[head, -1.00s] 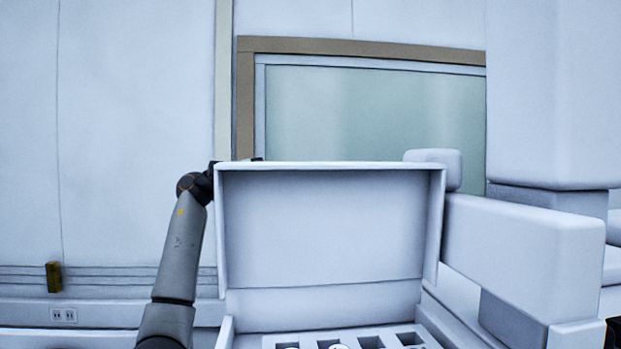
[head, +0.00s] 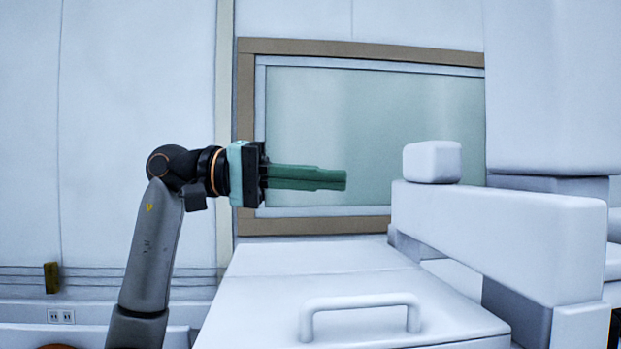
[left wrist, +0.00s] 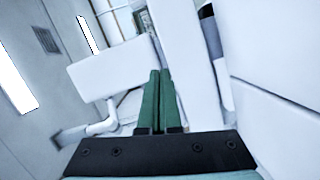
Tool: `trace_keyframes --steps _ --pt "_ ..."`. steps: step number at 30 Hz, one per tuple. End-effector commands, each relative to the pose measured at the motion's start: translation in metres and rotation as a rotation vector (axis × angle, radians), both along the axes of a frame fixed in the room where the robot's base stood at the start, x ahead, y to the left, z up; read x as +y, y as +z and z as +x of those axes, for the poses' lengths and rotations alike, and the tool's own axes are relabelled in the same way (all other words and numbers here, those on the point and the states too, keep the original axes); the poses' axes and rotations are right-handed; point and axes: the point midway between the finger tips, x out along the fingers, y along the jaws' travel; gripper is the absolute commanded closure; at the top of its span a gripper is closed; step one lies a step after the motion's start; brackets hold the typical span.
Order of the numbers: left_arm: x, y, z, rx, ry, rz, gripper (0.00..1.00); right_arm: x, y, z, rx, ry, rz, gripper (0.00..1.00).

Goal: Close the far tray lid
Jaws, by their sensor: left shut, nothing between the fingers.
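The tray lid (head: 300,285) is a white panel with a raised bar handle (head: 360,303) near its front edge. In the head view it lies down flat over the tray, and the tray's slots are hidden beneath it. My left gripper (head: 345,180) has green fingers and is shut and empty. It points right, well above the back part of the lid, and is apart from it. The green fingers (left wrist: 157,72) also show pressed together in the left wrist view. My right gripper is in neither view.
A long white instrument arm (head: 500,230) with a small block (head: 432,162) on top stands right of the tray. A tall white housing (head: 555,90) rises at the far right. A framed window (head: 380,120) is behind. The air above the lid is free apart from my left arm.

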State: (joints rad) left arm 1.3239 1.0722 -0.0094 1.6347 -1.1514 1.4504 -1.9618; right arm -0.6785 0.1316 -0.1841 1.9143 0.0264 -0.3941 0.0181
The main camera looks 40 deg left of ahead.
Motion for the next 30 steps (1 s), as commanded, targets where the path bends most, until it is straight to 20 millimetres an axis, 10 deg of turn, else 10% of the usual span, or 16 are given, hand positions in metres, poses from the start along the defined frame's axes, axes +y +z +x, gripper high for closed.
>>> trace_keyframes --steps 30 --pt "-0.067 -0.096 -0.054 -0.456 0.001 0.57 1.0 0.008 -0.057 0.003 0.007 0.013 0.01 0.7"
